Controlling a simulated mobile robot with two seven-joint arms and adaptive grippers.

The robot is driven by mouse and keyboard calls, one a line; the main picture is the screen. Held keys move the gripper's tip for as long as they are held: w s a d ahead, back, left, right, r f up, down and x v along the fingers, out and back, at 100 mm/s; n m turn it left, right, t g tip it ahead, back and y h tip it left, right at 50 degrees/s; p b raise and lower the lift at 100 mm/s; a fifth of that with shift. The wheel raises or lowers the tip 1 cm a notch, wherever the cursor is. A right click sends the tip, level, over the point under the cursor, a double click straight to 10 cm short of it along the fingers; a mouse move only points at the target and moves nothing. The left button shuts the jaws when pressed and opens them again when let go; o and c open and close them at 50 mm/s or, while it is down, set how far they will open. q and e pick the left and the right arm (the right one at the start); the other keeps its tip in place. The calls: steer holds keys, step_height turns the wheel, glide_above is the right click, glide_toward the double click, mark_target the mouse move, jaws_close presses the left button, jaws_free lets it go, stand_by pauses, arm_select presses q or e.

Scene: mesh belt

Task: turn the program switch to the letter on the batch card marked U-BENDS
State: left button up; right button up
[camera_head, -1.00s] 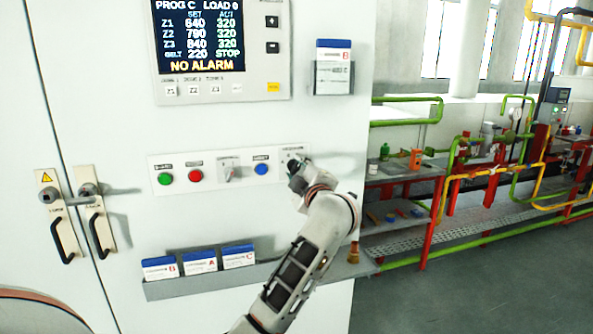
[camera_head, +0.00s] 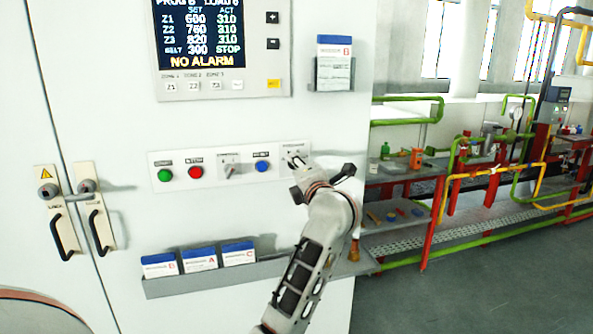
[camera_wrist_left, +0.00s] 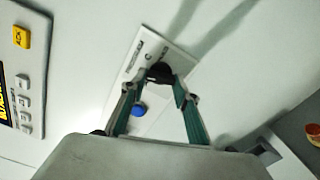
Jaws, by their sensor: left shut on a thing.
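The program switch is the dark knob (camera_wrist_left: 159,73) in the left wrist view, on a white plate right of the blue button. In the head view my left gripper (camera_head: 297,163) covers most of it. My left gripper (camera_wrist_left: 160,80) is shut on the knob, one finger each side. The display (camera_head: 200,35) now reads 600, 760, 820 and 300; its cut-off top line seems to show PROG B. Three blue-topped cards stand in the lower rack, lettered B (camera_head: 160,265), A (camera_head: 200,259) and C (camera_head: 239,254); their names are too small to read. My right gripper is not in view.
Green (camera_head: 165,174), red (camera_head: 195,172) and blue (camera_head: 262,166) buttons and a grey selector (camera_head: 230,169) share the panel. Another card (camera_head: 334,62), seemingly lettered B, sits in an upper holder. Door handles (camera_head: 66,232) stick out at left. Floor at right is clear.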

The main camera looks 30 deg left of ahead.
arm_select(q)
steer(key=shift+f+n, duration=0.1)
steer(key=shift+n, duration=0.3)
steer(key=o, duration=1.1)
steer(key=v, duration=0.7)
steer(key=shift+s+d, duration=0.15)
steer(key=shift+d, duration=0.05)
